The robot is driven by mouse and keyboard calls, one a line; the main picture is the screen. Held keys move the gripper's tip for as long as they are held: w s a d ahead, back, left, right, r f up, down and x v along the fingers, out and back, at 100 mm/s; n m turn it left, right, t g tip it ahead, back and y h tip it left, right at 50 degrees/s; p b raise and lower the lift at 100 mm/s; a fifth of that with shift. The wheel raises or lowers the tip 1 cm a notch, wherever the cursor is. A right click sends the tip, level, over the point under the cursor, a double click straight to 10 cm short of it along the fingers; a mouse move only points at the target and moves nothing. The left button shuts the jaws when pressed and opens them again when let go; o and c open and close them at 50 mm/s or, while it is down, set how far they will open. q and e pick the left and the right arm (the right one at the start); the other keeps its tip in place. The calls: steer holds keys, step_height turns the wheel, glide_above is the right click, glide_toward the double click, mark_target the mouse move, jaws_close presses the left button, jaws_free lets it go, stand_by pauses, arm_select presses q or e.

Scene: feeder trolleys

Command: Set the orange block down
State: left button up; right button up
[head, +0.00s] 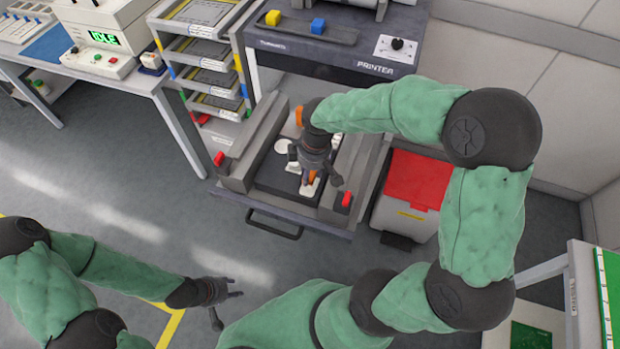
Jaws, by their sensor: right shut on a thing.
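The orange block (311,177) shows as a small patch between the fingers of my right gripper (320,180). The gripper is shut on it and points down over the black plate (275,186) of the pulled-out drawer. The fingers hide most of the block, and I cannot tell whether it touches the white piece (307,189) just below it. My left gripper (227,308) is open and empty, over the floor at the lower left of the drawer.
White round pieces (281,146) lie on the plate. Grey rails with red ends (347,199) flank it, and a handle (274,225) sticks out in front. A red-lidded bin (418,180) stands to the right, a tray rack (205,50) behind left. The printer bench (335,57) is behind.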

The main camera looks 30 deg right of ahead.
mark_target(311, 174)
steer(key=shift+f+b, duration=0.7)
steer(key=shift+f, duration=0.85)
steer(key=shift+f, duration=0.15)
steer(key=o, duration=1.2)
steer(key=shift+c, duration=0.2)
steer(key=r+p, duration=0.1)
steer(key=r, duration=0.3)
steer(key=r+p, duration=0.2)
steer(key=r, duration=0.2)
steer(key=s+r+p, duration=0.1)
steer(key=r, duration=0.3)
steer(key=shift+d+r+p, duration=0.15)
steer(key=shift+d+p, duration=0.2)
steer(key=shift+p, duration=0.05)
